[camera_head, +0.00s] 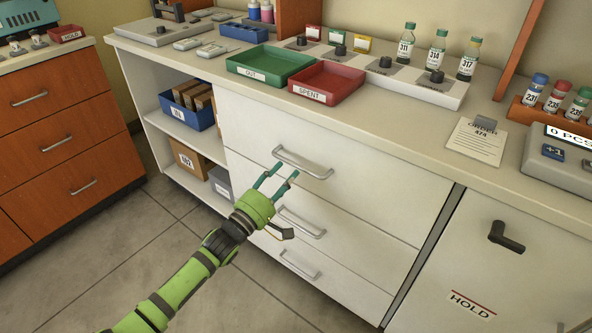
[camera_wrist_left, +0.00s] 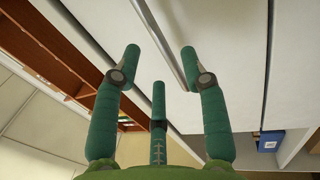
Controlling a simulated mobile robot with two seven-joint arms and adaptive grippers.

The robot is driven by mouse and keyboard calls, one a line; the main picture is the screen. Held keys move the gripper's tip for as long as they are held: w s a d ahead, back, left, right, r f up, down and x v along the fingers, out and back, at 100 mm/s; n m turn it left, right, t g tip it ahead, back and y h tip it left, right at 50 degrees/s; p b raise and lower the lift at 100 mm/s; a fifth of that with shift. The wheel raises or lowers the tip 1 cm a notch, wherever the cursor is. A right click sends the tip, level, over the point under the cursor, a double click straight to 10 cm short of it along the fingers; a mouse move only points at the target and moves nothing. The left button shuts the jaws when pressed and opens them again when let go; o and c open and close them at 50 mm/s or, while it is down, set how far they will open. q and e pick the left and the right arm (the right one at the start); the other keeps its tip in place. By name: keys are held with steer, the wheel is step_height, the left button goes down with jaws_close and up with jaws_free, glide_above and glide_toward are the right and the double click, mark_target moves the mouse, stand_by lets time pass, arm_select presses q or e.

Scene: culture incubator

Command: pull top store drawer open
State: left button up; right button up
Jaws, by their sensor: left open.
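The white top drawer (camera_head: 350,185) sits flush in the cabinet under the counter. Its metal bar handle (camera_head: 305,165) shows near the middle of its front. My left gripper (camera_head: 284,173) is open, its teal fingertips just below and in front of the left part of that handle. In the left wrist view the handle (camera_wrist_left: 163,45) runs between the two upper fingertips of the gripper (camera_wrist_left: 160,52), and a third finger sits below. I cannot tell whether any finger touches the bar. My right gripper is not in view.
Lower drawers with handles (camera_head: 301,222) lie beneath. Left of them is an open shelf with a blue bin (camera_head: 202,120) and boxes. Green (camera_head: 245,67) and red (camera_head: 335,95) trays and several vials stand on the counter. The tiled floor (camera_head: 150,240) in front is clear.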

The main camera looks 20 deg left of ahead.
mark_target(295, 165)
arm_select(q)
steer(key=x, duration=0.5)
steer(key=shift+w+f+b, duration=0.1)
steer(key=shift+w+b, duration=0.05)
steer(key=shift+b, duration=0.15)
jaws_close()
